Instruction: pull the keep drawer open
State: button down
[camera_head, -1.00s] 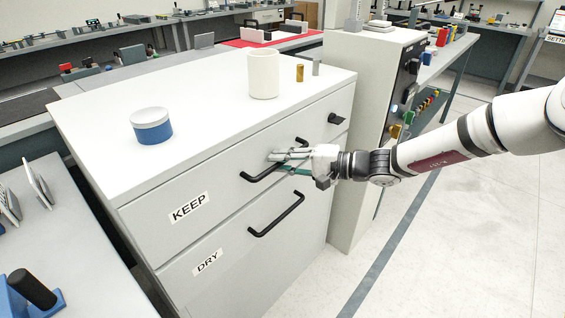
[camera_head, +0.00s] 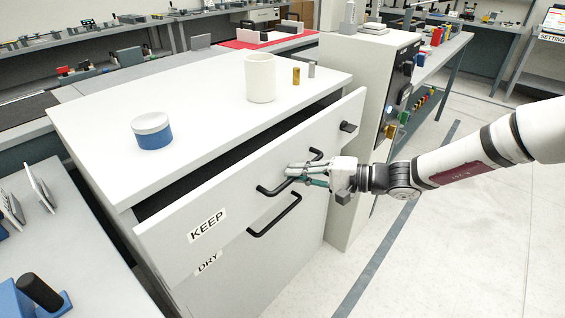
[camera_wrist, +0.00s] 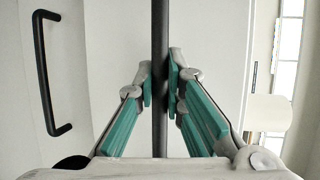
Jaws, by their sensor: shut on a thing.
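The keep drawer (camera_head: 180,239) is the upper drawer of a white cabinet, with a "KEEP" label (camera_head: 207,225) at the left of its front. It stands partly open, with a dark gap behind its front. Its black bar handle (camera_head: 272,189) sits mid-front. My gripper (camera_head: 296,172) is shut on this handle. In the wrist view the handle (camera_wrist: 160,100) runs up between the green-padded fingers (camera_wrist: 160,85). The middle of the handle is hidden by the fingers in the head view.
Below is the DRY drawer with its own black handle (camera_head: 274,215). On the cabinet top (camera_head: 200,110) stand a blue-and-white round container (camera_head: 153,131), a white cylinder (camera_head: 260,78) and two small cylinders. A grey machine (camera_head: 365,110) stands to the right.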

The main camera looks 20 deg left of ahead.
jog(key=s+d+p, duration=0.3)
jog(key=s+d, duration=0.1)
jog(key=d, duration=0.7)
jog(key=s+d+p, duration=0.3)
jog(key=s+d, duration=0.1)
jog(key=d, duration=0.8)
jog(key=shift+s+p, duration=0.15)
jog(key=shift+p, duration=0.2)
jog(key=c, duration=1.9)
grip_release()
jog(key=d, duration=0.4)
jog(key=d+r, duration=0.1)
jog(key=d, duration=0.3)
jog(key=d+r, duration=0.1)
jog(key=d, duration=0.3)
jog(key=shift+w, duration=0.35)
jog(key=shift+r, duration=0.1)
